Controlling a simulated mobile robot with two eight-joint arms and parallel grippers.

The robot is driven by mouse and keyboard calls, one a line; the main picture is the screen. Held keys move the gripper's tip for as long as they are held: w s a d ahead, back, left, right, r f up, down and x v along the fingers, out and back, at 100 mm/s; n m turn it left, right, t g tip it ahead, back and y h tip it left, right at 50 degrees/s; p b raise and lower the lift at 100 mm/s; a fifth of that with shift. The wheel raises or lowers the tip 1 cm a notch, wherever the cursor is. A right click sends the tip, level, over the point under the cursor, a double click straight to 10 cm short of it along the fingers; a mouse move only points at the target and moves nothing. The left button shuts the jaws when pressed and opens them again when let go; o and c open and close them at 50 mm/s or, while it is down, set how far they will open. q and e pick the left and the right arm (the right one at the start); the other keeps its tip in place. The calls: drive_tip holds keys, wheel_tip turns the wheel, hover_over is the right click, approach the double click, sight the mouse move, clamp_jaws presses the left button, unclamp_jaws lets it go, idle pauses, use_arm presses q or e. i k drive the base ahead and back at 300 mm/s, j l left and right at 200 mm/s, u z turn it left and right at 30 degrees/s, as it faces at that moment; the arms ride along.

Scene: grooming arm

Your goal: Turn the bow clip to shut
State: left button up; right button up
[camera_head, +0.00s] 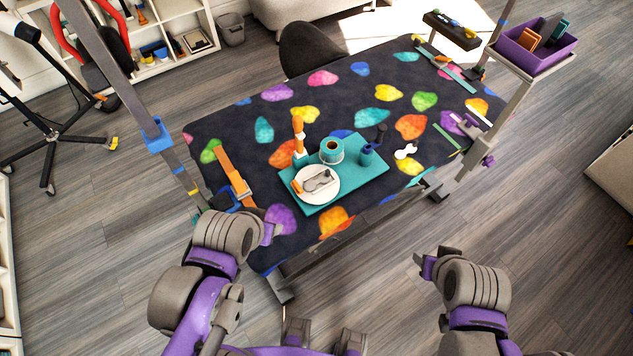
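I cannot tell for sure which thing is the bow clip. A small white bow- or bone-shaped piece (405,152) lies on the patterned table top, right of the teal tray (372,176). A grey looped piece with an orange end (318,182) lies on a round white dish (320,197) on that tray. My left gripper (272,232) is at the table's near left edge, in front of the tray and apart from both pieces. My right gripper (424,264) is over the floor, off the table's near side. Both look empty; their finger gaps are too small to read.
An orange-and-white bottle (298,140), a teal roll (331,150) and a dark blue pump item (369,152) stand on the tray. Upright posts flank the table (345,100). A purple bin (535,48) is at the upper right.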

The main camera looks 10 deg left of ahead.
sight(295, 186)
drive_tip(key=i+l+u, duration=0.1)
drive_tip(key=u, duration=0.3)
drive_tip(key=l+u, duration=0.35)
drive_tip(key=i+l+u, duration=0.15)
drive_tip(key=u, duration=0.25)
drive_tip(key=l+u, duration=0.2)
drive_tip(key=u, duration=0.15)
